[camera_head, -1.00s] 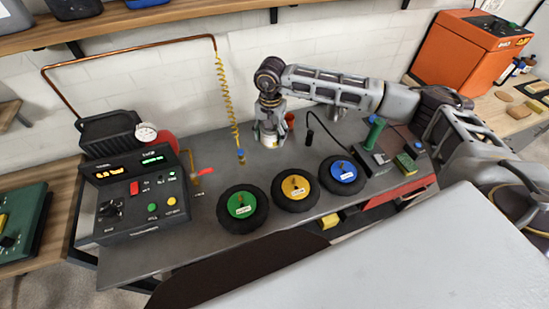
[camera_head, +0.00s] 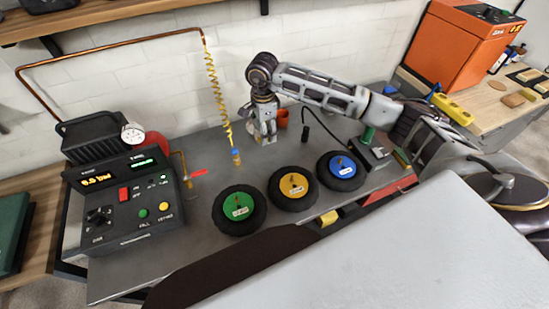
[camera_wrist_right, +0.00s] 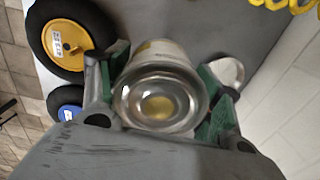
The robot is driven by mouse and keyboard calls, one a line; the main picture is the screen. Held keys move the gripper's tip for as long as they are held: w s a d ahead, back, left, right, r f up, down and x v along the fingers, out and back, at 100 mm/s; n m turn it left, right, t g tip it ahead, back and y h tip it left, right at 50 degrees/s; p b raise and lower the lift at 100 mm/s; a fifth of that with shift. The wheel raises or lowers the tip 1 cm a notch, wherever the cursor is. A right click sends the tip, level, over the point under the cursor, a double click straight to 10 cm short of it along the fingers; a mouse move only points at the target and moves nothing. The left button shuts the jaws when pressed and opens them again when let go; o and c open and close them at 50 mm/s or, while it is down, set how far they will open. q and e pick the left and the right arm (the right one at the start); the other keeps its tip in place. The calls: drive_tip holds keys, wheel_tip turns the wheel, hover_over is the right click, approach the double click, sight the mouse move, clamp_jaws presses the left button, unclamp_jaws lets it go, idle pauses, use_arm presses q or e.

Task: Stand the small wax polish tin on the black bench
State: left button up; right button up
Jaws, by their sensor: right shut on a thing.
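The small wax polish tin (camera_wrist_right: 160,95) shows in the right wrist view as a round, shiny metal can with a yellowish spot in the middle of its end. My right gripper (camera_wrist_right: 160,98) is shut on it, with a green-lined finger on each side. In the head view my right gripper (camera_head: 264,134) points down at the back of the dark grey bench (camera_head: 150,270). The tin is hard to make out there, and I cannot tell whether it touches the bench. My left gripper is not in view.
Green (camera_head: 239,209), yellow (camera_head: 294,186) and blue (camera_head: 342,167) hubbed wheels lie in front.

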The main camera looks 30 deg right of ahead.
drive_tip(key=m, duration=0.1)
drive_tip(key=d+f+m+b, duration=0.1)
drive_tip(key=m, duration=0.3)
drive_tip(key=shift+w+d+f, duration=0.1)
drive_tip(key=shift+d+f, duration=0.25)
drive_tip(key=m, duration=0.1)
drive_tip(key=d+f+m+b, duration=0.1)
drive_tip(key=m, duration=0.1)
drive_tip(key=shift+d, duration=0.2)
drive_tip(key=shift+d+f+m+b, duration=0.2)
drive_tip(key=shift+d+m, duration=0.1)
drive_tip(key=shift+m, duration=0.35)
drive_tip(key=shift+d+f+m+b, duration=0.15)
drive_tip(key=shift+d+f+m, duration=0.1)
drive_tip(key=shift+m, duration=0.4)
drive_tip(key=f, duration=0.4)
drive_tip(key=shift+s+f+p, duration=0.2)
drive_tip(key=shift+f+p, duration=0.1)
drive_tip(key=shift+f, duration=0.8)
